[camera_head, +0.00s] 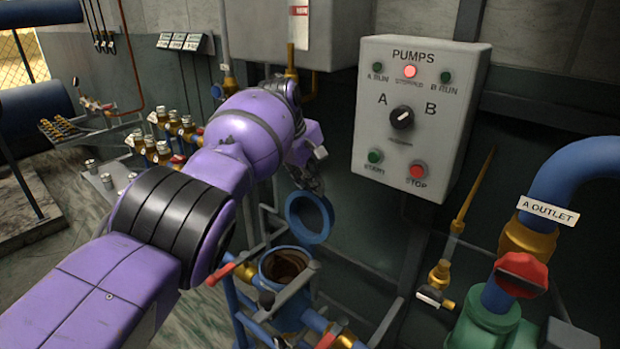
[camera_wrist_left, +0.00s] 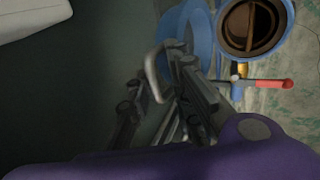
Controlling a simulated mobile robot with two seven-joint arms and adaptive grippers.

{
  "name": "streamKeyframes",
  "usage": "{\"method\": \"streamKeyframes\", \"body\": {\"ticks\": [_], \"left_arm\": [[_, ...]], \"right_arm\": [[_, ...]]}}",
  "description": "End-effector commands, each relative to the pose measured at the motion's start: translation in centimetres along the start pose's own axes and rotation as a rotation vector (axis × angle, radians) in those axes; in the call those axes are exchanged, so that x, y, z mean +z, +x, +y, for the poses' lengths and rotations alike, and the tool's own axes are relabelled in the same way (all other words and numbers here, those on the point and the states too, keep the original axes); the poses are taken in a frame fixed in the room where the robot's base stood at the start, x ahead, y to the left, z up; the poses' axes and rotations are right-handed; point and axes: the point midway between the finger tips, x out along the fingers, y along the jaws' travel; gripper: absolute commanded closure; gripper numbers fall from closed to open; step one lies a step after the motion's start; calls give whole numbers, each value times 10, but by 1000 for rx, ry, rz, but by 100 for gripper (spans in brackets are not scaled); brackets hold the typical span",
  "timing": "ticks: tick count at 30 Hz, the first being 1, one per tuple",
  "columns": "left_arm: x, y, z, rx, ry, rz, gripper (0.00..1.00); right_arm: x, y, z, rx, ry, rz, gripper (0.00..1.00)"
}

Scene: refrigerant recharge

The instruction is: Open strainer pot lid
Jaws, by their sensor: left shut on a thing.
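The blue strainer pot lid (camera_head: 309,218) stands raised and tilted up, behind and above the pot. The blue strainer pot (camera_head: 289,283) has its round mouth uncovered, with a brown inside. In the left wrist view the pot's mouth (camera_wrist_left: 251,27) is at the top right, and part of the lid (camera_wrist_left: 199,28) is beside it. My purple left arm reaches in from the left. Its gripper (camera_head: 312,181) is at the lid's upper edge, shut on the lid by its pale bent handle (camera_wrist_left: 153,76). The fingers partly hide the grip. My right gripper is not in view.
The grey pump panel (camera_head: 421,110) hangs on the wall to the right of my gripper. A red-handled valve (camera_head: 219,274) is left of the pot. A blue outlet pipe (camera_head: 575,170) with a red handwheel (camera_head: 522,272) stands at right.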

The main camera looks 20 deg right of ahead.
Motion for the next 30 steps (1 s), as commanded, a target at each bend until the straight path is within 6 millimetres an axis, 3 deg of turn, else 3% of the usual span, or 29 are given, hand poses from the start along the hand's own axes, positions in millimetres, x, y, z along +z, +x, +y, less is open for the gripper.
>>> {"method": "streamKeyframes", "body": {"ticks": [1, 2, 4, 20, 26, 30], "left_arm": [[3, 10, -7, -14, -6, -11, 100], [3, 10, -7, -14, -6, -11, 80], [3, 10, -7, -15, -7, -11, 73], [0, 2, -3, -6, -2, -4, 73], [0, -14, -2, -4, -1, -5, 73], [0, -40, -3, -4, -1, -3, 73]], "right_arm": [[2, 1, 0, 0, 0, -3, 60], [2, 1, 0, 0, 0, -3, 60], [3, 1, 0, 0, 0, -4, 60], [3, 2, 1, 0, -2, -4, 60], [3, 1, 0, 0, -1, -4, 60], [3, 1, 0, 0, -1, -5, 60]]}}
